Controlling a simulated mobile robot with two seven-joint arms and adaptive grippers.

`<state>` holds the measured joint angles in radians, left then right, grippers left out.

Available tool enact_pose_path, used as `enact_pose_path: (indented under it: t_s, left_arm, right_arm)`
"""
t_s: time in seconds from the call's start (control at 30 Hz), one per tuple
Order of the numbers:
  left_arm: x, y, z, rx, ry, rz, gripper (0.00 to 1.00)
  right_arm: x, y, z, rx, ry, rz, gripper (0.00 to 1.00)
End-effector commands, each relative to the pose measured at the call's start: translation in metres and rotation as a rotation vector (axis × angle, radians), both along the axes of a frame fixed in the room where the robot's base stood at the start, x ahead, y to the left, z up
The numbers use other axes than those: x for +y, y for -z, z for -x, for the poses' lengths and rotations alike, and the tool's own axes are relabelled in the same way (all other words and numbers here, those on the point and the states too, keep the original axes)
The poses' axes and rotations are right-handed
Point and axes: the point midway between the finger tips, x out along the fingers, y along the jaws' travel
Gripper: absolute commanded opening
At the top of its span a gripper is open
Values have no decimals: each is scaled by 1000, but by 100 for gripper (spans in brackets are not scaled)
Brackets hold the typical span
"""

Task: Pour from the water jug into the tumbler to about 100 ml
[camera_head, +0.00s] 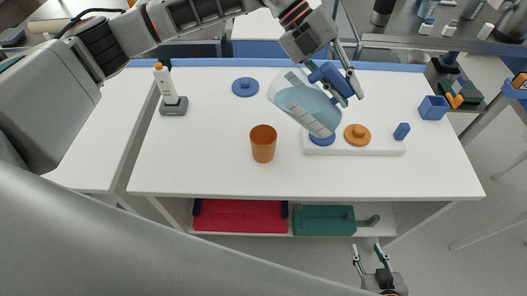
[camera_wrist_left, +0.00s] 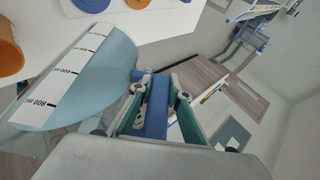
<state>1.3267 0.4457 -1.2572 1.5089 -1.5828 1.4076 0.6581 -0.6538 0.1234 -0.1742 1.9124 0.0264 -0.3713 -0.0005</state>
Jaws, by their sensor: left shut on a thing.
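The clear water jug (camera_head: 296,100) with a blue handle (camera_head: 331,80) and a white measuring scale is tilted in the air above the table, right of the tumbler. Pale blue shows inside it; the exact water level is unclear. My left gripper (camera_head: 348,92) is shut on the handle. The wrist view shows the jug (camera_wrist_left: 95,75) and the handle (camera_wrist_left: 155,105) between the fingers. The orange-brown tumbler (camera_head: 263,143) stands upright on the table, apart from the jug; its contents cannot be made out. My right gripper (camera_head: 368,256) is open and empty, low in front of the table.
A white board (camera_head: 380,149) right of the tumbler bears a blue disc, an orange disc (camera_head: 357,135) and a blue block (camera_head: 402,131). A blue lid (camera_head: 245,87) lies behind the tumbler. A white device (camera_head: 166,85) stands at left. The table's front left is clear.

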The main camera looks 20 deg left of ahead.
Motion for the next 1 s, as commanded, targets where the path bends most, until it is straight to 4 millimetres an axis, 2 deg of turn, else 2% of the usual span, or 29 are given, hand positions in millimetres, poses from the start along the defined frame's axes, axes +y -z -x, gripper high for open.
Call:
enact_pose_path:
  t_s: [1.0]
  left_arm:
    - [3,-5,1,-22,0,79,0]
  right_arm:
    - [-1,8,1,4,-1,2,38]
